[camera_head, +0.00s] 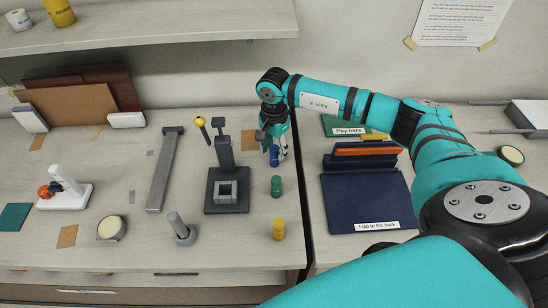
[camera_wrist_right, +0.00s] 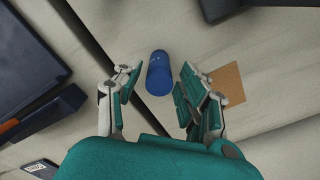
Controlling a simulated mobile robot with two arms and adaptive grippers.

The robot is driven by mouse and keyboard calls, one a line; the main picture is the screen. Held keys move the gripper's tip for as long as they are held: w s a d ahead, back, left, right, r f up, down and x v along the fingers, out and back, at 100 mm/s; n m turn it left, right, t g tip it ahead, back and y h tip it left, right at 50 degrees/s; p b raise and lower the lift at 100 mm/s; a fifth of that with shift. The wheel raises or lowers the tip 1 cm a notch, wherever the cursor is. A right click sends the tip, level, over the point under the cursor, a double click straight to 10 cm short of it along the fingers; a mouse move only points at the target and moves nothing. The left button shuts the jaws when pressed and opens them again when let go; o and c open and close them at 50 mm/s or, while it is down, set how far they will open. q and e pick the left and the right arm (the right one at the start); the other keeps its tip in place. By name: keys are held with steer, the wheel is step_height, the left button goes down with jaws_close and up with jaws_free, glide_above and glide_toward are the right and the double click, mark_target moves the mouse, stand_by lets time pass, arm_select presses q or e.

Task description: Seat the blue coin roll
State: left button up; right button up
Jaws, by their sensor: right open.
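The blue coin roll (camera_head: 274,158) stands on the left counter near its right edge, partly hidden by my right gripper (camera_head: 274,143) in the head view. In the right wrist view the blue roll (camera_wrist_right: 159,74) shows between the two fingers of my right gripper (camera_wrist_right: 157,84), with a gap on each side. The right gripper is open and points down at the roll. A dark grey stand (camera_head: 213,205) with a square holder (camera_head: 227,191) and a lever with a yellow knob (camera_head: 200,122) is left of the roll. My left gripper is out of view.
A green roll (camera_head: 276,186) and a yellow roll (camera_head: 278,230) stand in front of the blue one. A grey peg (camera_head: 180,229) and a long grey bar (camera_head: 165,170) are farther left. A seam separates the right counter, with its dark blue folder (camera_head: 365,200).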

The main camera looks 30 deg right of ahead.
mark_target(274, 148)
steer(key=shift+c, duration=1.6)
steer(key=c, duration=0.5)
jaws_close()
steer(key=shift+r, duration=0.3)
steer(key=shift+r+p, duration=0.35)
step_height(274, 148, up, 4)
steer(key=shift+r+p, duration=0.1)
steer(key=shift+p, duration=1.05)
steer(key=shift+r, duration=0.15)
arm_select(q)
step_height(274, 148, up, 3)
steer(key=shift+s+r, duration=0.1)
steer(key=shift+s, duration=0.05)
